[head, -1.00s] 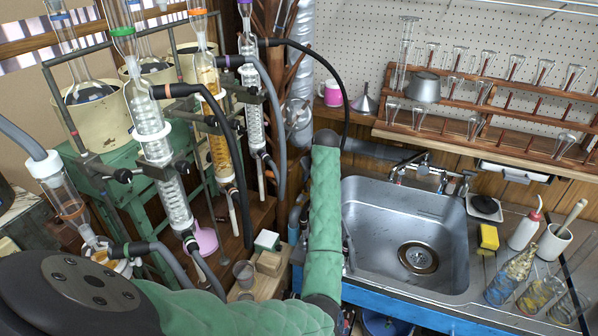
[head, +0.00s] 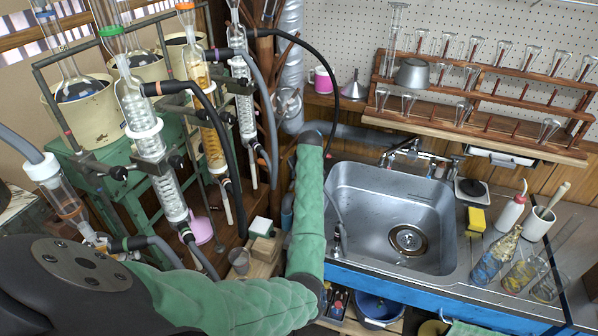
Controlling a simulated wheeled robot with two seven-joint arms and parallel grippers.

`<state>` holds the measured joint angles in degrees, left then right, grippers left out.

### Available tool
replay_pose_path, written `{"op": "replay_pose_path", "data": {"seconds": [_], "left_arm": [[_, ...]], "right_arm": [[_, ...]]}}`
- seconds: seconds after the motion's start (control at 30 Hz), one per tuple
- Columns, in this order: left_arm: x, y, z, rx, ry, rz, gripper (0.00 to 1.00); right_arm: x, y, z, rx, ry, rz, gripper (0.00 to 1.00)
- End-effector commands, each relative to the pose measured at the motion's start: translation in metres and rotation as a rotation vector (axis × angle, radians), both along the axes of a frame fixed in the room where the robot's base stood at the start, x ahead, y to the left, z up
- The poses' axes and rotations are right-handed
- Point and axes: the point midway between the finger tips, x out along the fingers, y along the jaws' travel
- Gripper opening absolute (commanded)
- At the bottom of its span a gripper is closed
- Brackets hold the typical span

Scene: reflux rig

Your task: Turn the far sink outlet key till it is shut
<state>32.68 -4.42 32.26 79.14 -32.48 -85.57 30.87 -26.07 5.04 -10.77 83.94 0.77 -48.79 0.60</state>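The metal sink (head: 336,185) is right of centre. At its back edge stands silvery tap hardware (head: 412,152) with several small parts; which part is the far outlet key, and how far it is turned, is too small to tell. Another thin silvery fitting (head: 338,236) stands at the sink's left edge. My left arm, green-sleeved, comes in from the left and bends up along the sink's left side. A dark grey section runs right from its end, and my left gripper (head: 388,142) seems to be close to the tap hardware. Its fingers cannot be made out. My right gripper is not in view.
Glass condensers (head: 141,122) and hoses crowd the left. A wooden rack (head: 490,98) of glassware stands behind the sink. A yellow sponge (head: 476,219), a wash bottle (head: 510,212) and flasks (head: 519,274) stand on the right. The basin is empty.

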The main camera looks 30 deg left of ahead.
Motion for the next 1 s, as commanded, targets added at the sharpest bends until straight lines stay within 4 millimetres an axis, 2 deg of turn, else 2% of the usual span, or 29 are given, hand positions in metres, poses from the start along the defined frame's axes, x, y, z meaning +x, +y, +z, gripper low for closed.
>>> {"op": "replay_pose_path", "data": {"seconds": [0.07,0.1,0.3,1.0], "left_arm": [[0.0000,-0.0001,0.0000,0.000,0.000,0.000,0.42],[0.0000,-0.0001,0.0000,0.000,0.000,0.000,0.38],[-0.0001,-0.0001,0.0001,0.000,0.000,0.000,0.00],[0.0001,-0.0003,0.0003,0.000,0.000,-0.001,0.00]], "right_arm": [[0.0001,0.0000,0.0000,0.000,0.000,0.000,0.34],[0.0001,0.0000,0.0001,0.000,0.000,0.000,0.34],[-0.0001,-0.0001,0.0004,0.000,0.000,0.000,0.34],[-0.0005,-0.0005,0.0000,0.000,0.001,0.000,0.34]]}}
